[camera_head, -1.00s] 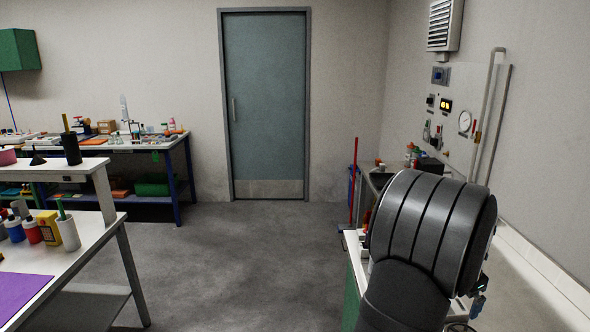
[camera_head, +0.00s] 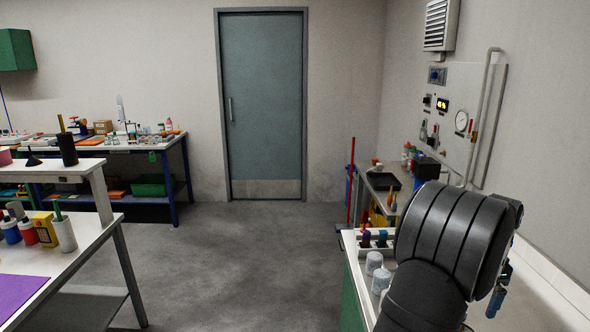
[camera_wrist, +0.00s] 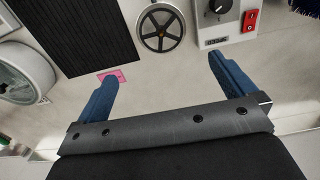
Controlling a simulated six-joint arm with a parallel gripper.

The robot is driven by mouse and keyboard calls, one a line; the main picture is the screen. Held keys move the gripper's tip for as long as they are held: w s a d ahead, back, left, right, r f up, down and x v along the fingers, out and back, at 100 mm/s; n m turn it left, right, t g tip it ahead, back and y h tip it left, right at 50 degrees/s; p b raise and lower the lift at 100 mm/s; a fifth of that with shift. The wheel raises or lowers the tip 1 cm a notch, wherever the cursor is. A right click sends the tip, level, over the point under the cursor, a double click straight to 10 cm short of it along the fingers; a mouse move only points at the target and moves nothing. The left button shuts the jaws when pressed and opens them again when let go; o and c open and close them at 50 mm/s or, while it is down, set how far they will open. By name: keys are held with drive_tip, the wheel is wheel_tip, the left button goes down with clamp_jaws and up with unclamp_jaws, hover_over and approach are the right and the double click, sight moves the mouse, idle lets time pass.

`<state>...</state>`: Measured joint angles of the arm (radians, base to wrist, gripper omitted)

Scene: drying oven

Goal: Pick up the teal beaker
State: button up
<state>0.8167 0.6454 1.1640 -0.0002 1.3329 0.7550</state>
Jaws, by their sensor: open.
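I cannot make out a teal beaker in either view. My gripper (camera_wrist: 163,67) is open in the wrist view, its two blue fingers wide apart over a pale bench top with nothing between them. In the head view, my dark arm covers much of the right bench, and only a blue bit of the gripper (camera_head: 497,300) shows beyond it. Two pale, greyish cups (camera_head: 374,262) stand on that bench just left of my arm.
The wrist view shows a black ribbed mat (camera_wrist: 85,38), a handwheel (camera_wrist: 161,28), a box with a knob and red switch (camera_wrist: 228,18), a pink patch (camera_wrist: 112,75) and a round glass-like object (camera_wrist: 22,75). A black tray (camera_head: 382,181) lies on the far right bench.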

drive_tip(key=c, duration=0.6)
drive_tip(key=r+h, duration=0.1)
hover_over(381, 282)
drive_tip(key=w, duration=0.2)
drive_tip(key=shift+c, duration=0.2)
drive_tip(key=f, duration=1.1)
drive_tip(key=d+f, duration=0.1)
drive_tip(key=f, duration=0.4)
drive_tip(key=shift+w+d+f, duration=0.1)
drive_tip(key=shift+w+f, duration=0.15)
